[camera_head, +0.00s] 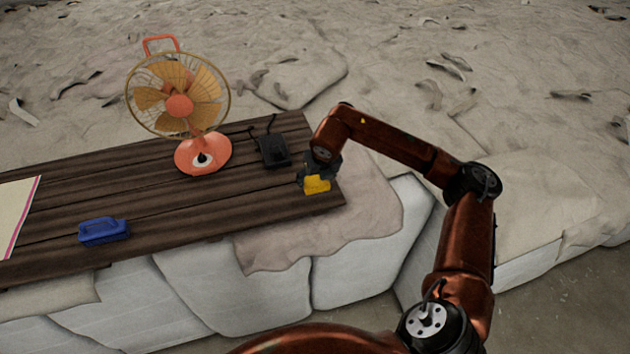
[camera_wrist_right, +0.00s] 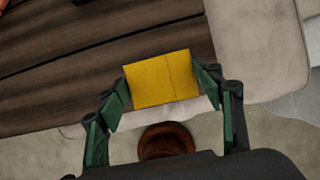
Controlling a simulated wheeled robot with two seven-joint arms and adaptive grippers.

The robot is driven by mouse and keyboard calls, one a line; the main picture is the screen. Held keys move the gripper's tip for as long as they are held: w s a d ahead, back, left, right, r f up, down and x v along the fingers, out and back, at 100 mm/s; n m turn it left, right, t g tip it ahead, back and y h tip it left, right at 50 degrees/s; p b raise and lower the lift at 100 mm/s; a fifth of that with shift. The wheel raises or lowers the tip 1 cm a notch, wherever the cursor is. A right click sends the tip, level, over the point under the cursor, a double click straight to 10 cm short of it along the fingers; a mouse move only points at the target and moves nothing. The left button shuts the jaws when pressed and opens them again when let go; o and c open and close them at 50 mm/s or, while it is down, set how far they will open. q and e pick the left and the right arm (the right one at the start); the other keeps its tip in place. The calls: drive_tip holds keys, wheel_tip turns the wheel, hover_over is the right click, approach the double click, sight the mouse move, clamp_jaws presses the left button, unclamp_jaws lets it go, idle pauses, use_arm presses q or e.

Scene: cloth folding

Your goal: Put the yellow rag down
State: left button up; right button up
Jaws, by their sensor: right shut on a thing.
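The yellow rag (camera_head: 317,184) is at the right end of the dark wooden board table (camera_head: 215,222). It also shows in the right wrist view (camera_wrist_right: 160,79) as a folded, roughly rectangular piece with one crease line. My right gripper (camera_head: 318,172) is above it, and in the right wrist view its two green fingers (camera_wrist_right: 162,90) are at the rag's left and right sides, shut on it. Whether the rag touches the wood or hangs just above it, I cannot tell. My left gripper is not in view.
An orange fan (camera_head: 180,105) stands on the boards, left of the rag. A black box (camera_head: 273,151) with a cable lies behind the rag. A blue object with a handle (camera_head: 104,231) sits at the front left. A pale sheet (camera_head: 15,212) lies at the far left. Bare wood lies between them.

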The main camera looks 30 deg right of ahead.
sight(315, 179)
drive_tip(key=w+f, duration=0.1)
drive_tip(key=w+d+f+p, duration=0.1)
drive_tip(key=f, duration=0.1)
drive_tip(key=shift+w+d+f, duration=0.1)
drive_tip(key=shift+w+f, duration=0.2)
drive_tip(key=shift+w, duration=0.05)
wheel_tip(315, 179, down, 3)
drive_tip(key=shift+w+r, duration=0.1)
drive_tip(key=shift+c, duration=0.5)
drive_tip(key=o, duration=1.1)
drive_tip(key=b+v, duration=0.1)
drive_tip(key=v, duration=0.2)
drive_tip(key=b+v, duration=0.1)
drive_tip(key=v, duration=0.2)
drive_tip(key=shift+s, duration=0.45)
drive_tip(key=shift+s+r, duration=0.2)
drive_tip(key=shift+r, duration=0.25)
drive_tip(key=shift+a, duration=0.25)
